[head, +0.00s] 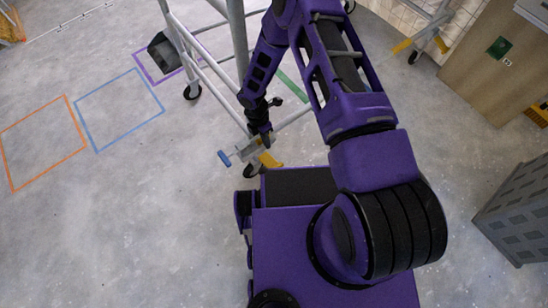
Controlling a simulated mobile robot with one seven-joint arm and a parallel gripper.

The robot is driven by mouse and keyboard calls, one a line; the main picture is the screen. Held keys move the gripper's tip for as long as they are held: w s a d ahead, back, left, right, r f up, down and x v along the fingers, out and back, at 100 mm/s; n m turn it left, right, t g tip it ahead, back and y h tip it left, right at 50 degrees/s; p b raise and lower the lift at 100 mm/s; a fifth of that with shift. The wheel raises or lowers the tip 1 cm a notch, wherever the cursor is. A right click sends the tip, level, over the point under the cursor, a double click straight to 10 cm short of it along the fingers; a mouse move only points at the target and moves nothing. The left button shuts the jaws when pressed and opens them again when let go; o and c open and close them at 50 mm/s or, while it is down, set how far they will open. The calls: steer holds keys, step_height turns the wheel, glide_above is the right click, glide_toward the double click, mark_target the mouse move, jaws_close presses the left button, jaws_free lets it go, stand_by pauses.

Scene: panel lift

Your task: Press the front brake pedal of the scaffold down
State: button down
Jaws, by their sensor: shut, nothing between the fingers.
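The scaffold (207,62), made of pale metal tubes on black castor wheels, stands at the top middle, partly hidden behind my arm. Its front castor (250,170) is close to my base. A yellow brake pedal (269,160) sticks out beside that castor. My gripper (266,140) points down just above the yellow pedal. It is shut with nothing in it. I cannot tell whether its tips touch the pedal or the grey metal part there. A small blue piece (225,158) shows at the left of this corner.
Orange (72,118), blue (137,71) and purple outlines mark the floor at left. A dark box (164,52) stands by the scaffold. A wooden panel (490,60) and a grey cabinet (515,215) stand at right.

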steer(key=shift+w+d+f, duration=0.1)
steer(key=shift+d+f, duration=0.15)
steer(key=shift+d, duration=0.35)
steer(key=shift+f, duration=0.1)
steer(key=b, duration=0.3)
glide_toward(274, 163)
steer(key=s+f, duration=0.1)
steer(key=s+d+f, duration=0.1)
steer(key=f, duration=0.1)
steer(key=s+f, duration=0.1)
steer(key=f, duration=0.1)
steer(key=shift+s+d+f, duration=0.25)
steer(key=shift+s, duration=0.05)
